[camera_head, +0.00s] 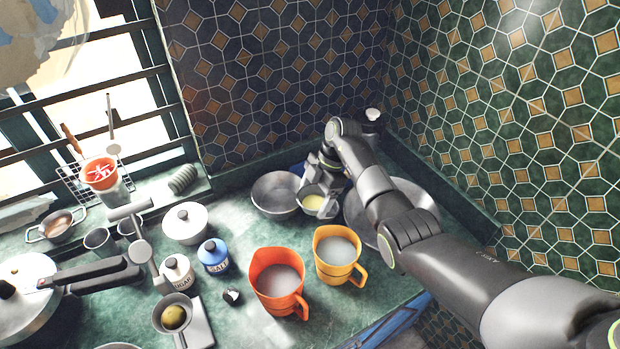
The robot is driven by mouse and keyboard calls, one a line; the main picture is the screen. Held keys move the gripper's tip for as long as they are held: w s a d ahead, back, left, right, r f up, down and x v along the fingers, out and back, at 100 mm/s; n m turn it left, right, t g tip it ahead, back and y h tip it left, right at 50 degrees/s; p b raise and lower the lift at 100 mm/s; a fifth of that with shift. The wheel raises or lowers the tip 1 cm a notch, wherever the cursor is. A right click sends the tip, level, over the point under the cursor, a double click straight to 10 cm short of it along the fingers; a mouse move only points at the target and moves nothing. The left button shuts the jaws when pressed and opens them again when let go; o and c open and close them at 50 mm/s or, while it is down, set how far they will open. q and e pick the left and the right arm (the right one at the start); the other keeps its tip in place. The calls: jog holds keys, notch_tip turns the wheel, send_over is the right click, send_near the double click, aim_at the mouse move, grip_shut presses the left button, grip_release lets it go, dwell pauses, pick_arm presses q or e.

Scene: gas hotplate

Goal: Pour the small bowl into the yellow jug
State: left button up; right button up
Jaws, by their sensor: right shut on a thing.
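The yellow jug (338,255) stands upright on the green counter, its handle toward the lower right, with pale content inside. The small bowl (313,203) is grey with yellowish content and is beyond the jug, slightly left of it. My right gripper (326,185) reaches in from the right and is shut on the small bowl near its rim; its fingers are partly hidden. The bowl looks roughly level. I cannot tell whether it touches the counter. My left gripper is not in view.
An orange jug (278,282) stands just left of the yellow one. A larger grey bowl (276,194) is close left of the small bowl. A wide metal pan (424,198) lies behind my right arm. Blue salt (213,257) and white sugar (177,272) jars stand farther left.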

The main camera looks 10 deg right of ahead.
aim_at(315, 212)
jog(key=shift+s+r, duration=0.2)
jog(key=shift+s+d+r+t+p, duration=0.1)
jog(key=shift+s+r+t+p, duration=0.15)
jog(key=shift+s+p, duration=0.25)
jog(key=shift+s+r+t+p, duration=0.15)
jog(key=shift+s+t+p, duration=0.15)
jog(key=shift+p, duration=0.2)
jog(key=shift+s+f+y, duration=0.1)
jog(key=shift+y, duration=0.2)
jog(key=shift+s+d+f+t+p, duration=0.1)
jog(key=shift+s+d+t+p, duration=0.05)
jog(key=shift+t+p, duration=0.35)
jog(key=shift+s+d+f+n+t+y, duration=0.1)
jog(key=shift+s+d+n+t+y, duration=0.1)
jog(key=shift+s+t, duration=0.2)
jog(key=shift+s+d+f+n+t+y, duration=0.1)
jog(key=shift+s+n+t+y, duration=0.15)
jog(key=shift+t, duration=0.2)
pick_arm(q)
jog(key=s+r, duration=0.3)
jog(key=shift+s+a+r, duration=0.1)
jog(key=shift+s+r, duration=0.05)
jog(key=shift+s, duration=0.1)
pick_arm(e)
jog(key=s+t, duration=0.1)
jog(key=t+y, duration=0.1)
jog(key=shift+s+d+r+n+t, duration=0.15)
jog(key=shift+s+d+n+t, duration=0.15)
jog(key=shift+s+n+t, duration=0.1)
